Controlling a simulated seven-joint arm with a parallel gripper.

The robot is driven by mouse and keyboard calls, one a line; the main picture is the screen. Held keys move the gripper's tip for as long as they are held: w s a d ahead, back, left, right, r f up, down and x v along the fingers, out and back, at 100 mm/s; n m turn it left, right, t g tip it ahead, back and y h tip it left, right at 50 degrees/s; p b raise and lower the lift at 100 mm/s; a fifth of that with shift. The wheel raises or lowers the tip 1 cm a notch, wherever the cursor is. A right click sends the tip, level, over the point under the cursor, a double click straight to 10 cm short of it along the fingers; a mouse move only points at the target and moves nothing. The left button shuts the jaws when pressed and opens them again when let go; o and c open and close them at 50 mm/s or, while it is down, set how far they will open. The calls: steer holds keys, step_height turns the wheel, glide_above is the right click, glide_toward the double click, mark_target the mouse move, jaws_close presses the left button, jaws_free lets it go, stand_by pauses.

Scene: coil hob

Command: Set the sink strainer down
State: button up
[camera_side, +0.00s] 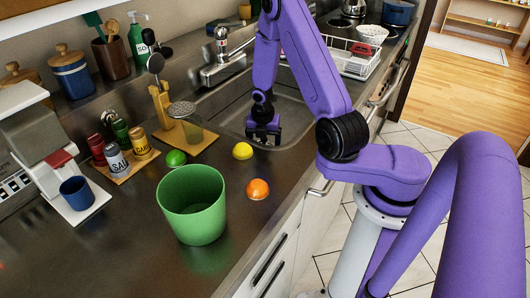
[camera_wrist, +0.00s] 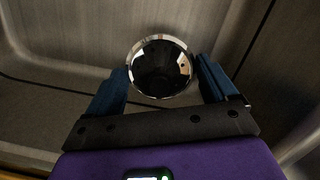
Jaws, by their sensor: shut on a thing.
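The sink strainer (camera_wrist: 160,68) is a round, shiny metal bowl with a dark inside, seen in the wrist view between my two blue fingers. My gripper (camera_wrist: 161,82) is shut on it. In the side view my gripper (camera_side: 264,138) points down over the near edge of the sink basin (camera_side: 225,107); the strainer cannot be made out there. In the wrist view the metal sink (camera_wrist: 60,100) fills the background. How far the strainer is above the basin floor cannot be told.
A lemon (camera_side: 242,151), an orange (camera_side: 258,189), a lime (camera_side: 176,158) and a green bin (camera_side: 192,205) stand on the counter near the sink. The faucet (camera_side: 222,45) rises behind the basin. A dish rack (camera_side: 350,58) stands beyond it.

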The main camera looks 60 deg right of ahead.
mark_target(263, 141)
steer(key=shift+f, duration=3.4)
steer(key=o, duration=0.8)
steer(key=shift+f, duration=0.1)
steer(key=shift+o, duration=0.2)
steer(key=shift+s+a+r, duration=0.15)
steer(key=shift+a+r, duration=0.1)
steer(key=shift+r, duration=1.8)
steer(key=shift+s+a+r, duration=0.1)
steer(key=shift+a+r, duration=0.2)
steer(key=shift+r, duration=1.7)
steer(key=shift+s+a+r, duration=0.15)
steer(key=shift+a+r, duration=0.1)
steer(key=shift+r, duration=1.8)
